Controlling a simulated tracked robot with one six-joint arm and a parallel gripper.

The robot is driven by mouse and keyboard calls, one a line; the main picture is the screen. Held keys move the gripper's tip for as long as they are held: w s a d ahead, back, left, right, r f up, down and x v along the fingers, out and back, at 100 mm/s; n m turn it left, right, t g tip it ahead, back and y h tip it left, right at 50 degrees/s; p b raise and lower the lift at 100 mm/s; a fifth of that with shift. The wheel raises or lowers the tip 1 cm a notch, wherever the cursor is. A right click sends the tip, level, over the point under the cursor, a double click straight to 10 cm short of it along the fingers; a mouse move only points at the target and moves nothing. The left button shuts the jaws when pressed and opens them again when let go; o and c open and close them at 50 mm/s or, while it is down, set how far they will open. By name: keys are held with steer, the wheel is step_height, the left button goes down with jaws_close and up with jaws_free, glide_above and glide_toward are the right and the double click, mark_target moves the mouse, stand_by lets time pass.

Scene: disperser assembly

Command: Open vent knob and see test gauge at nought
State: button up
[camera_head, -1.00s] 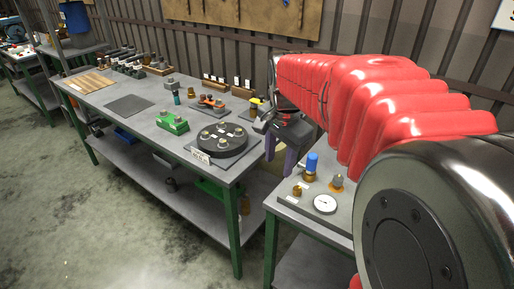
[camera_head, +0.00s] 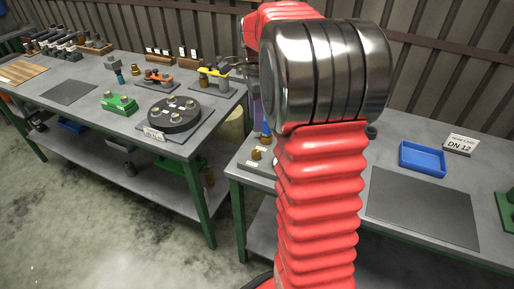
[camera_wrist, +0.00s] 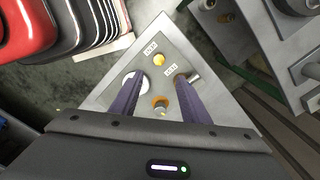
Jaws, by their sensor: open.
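The test plate (camera_wrist: 117,97) is below my gripper (camera_wrist: 158,78) in the wrist view. My gripper is open, its two purple fingers apart with nothing held between them. A small brass fitting (camera_wrist: 159,60) stands beyond the fingertips, by two white labels too small to read. An orange-brass fitting (camera_wrist: 161,101) shows between the fingers. The white gauge (camera_wrist: 128,78) is partly behind the left finger; its needle cannot be read. A grey part (camera_wrist: 193,76) is by the right fingertip; contact is unclear. In the head view, my arm hides much of the plate; a brass fitting (camera_head: 256,153) shows. I cannot tell which fitting is the vent knob.
In the head view, a black round flange (camera_head: 173,115) and a green block (camera_head: 119,104) are on the left bench. On the right bench are a blue tray (camera_head: 422,159), a dark mat (camera_head: 420,208) and a "DN 12" sign (camera_head: 461,144). A gap separates the benches.

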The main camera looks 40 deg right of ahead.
mark_target(256, 151)
step_height(256, 151, down, 14)
steer(key=shift+r, duration=0.1)
stand_by(0.6)
steer(key=shift+c, duration=0.4)
steer(key=c, duration=0.9)
steer(key=shift+d, duration=0.2)
steer(key=shift+c, duration=0.4)
steer(key=shift+a, duration=0.15)
